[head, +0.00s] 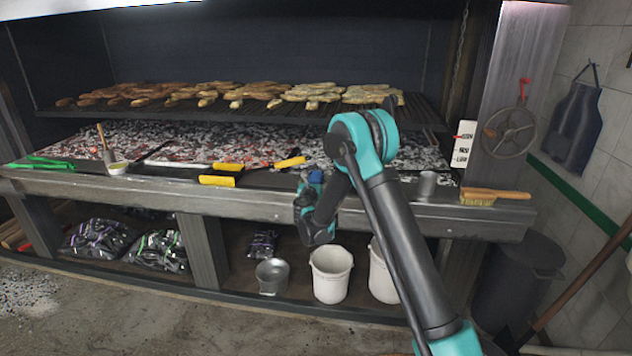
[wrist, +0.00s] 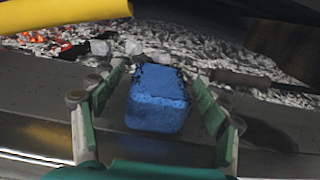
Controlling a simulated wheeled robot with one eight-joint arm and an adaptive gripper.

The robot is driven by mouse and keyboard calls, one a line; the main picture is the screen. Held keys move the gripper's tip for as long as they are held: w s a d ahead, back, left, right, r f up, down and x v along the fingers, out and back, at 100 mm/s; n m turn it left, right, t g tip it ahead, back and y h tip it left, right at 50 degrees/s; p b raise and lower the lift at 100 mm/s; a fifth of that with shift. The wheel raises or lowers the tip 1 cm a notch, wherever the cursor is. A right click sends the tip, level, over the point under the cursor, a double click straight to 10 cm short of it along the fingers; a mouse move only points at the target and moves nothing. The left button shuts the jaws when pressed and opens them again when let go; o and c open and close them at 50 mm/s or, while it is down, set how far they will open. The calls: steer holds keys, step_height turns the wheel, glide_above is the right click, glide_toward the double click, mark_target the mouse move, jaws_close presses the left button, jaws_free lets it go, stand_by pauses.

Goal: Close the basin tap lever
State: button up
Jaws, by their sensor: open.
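No basin tap or lever can be made out in either view. A white shape (head: 629,262) is cut off at the right edge of the head view; I cannot tell whether it is a basin. In the wrist view my gripper (wrist: 156,82) is open, with its green-backed fingers apart. A blue block (wrist: 158,100) lies on the dark ledge between the fingers, with gaps visible on both sides. The blue block also shows in the head view (head: 315,177), just beyond my wrist. My wrist hides the fingers there.
A yellow handle (wrist: 60,13) crosses the wrist view's upper left. The grill ledge (head: 120,189) holds a metal cup (head: 427,185) and a brush (head: 478,197). Embers lie behind, under a rack of bread (head: 310,93). White buckets (head: 331,275) stand below. A dark bin (head: 515,285) stands right.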

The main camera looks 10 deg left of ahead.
steer(key=shift+w, duration=1.2)
steer(key=shift+c, duration=0.5)
steer(key=c, duration=1.1)
steer(key=shift+r, duration=0.1)
